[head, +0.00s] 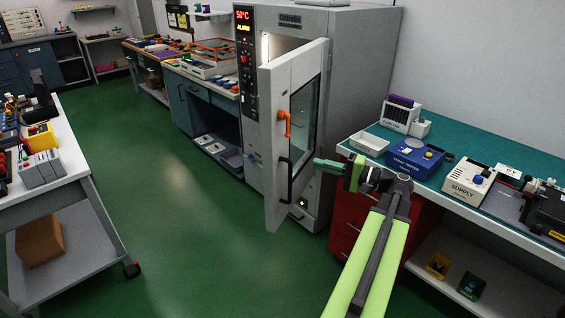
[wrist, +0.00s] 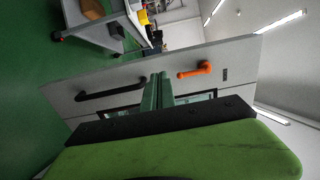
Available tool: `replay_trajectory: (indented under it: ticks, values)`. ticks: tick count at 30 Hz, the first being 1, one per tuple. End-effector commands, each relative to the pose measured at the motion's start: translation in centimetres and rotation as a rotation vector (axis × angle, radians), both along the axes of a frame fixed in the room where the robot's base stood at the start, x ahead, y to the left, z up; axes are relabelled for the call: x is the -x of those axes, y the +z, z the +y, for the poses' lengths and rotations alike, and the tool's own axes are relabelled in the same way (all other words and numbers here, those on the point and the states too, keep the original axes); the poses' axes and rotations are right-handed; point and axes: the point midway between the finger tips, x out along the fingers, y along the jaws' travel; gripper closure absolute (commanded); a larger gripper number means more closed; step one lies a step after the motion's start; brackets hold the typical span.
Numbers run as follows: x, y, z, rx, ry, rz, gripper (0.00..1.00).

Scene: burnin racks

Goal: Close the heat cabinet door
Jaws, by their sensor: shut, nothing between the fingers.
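The heat cabinet (head: 350,80) is a tall grey unit with a red "50°C" display and a yellow "ALARM" line in the head view. Its door (head: 274,170) stands open toward me, with a window, an orange lever handle (head: 285,124) and a dark bar handle (head: 287,178). The wrist view shows the door (wrist: 225,60) turned sideways, with the orange handle (wrist: 195,70) and the bar handle (wrist: 110,88). My gripper (head: 318,163) is shut and empty, pointing at the door's window side near the bar handle. I cannot tell whether it touches the door.
A teal-topped bench (head: 450,172) with instruments stands close on the right of my arm. A white cart (head: 60,192) with tools stands at left. A cluttered bench (head: 205,86) lies beyond the cabinet. The green floor (head: 170,200) between is clear.

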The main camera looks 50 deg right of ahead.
Motion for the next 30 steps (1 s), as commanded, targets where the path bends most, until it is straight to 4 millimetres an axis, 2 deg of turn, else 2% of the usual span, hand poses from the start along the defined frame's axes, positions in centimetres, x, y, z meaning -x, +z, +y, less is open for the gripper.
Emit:
replay_trajectory:
  ticks: [4,7,21,25,30]
  values:
    - [-0.2,0.2,0.0,-0.001,-0.001,-0.003,1.00]
    - [-1.1,0.2,0.3,-0.001,0.000,-0.002,1.00]
    - [-10.5,0.1,3.2,0.000,0.002,-0.001,1.00]
    - [-12.3,0.1,3.7,0.000,0.001,-0.001,1.00]
    - [-13.3,0.1,4.0,0.000,-0.002,-0.001,1.00]
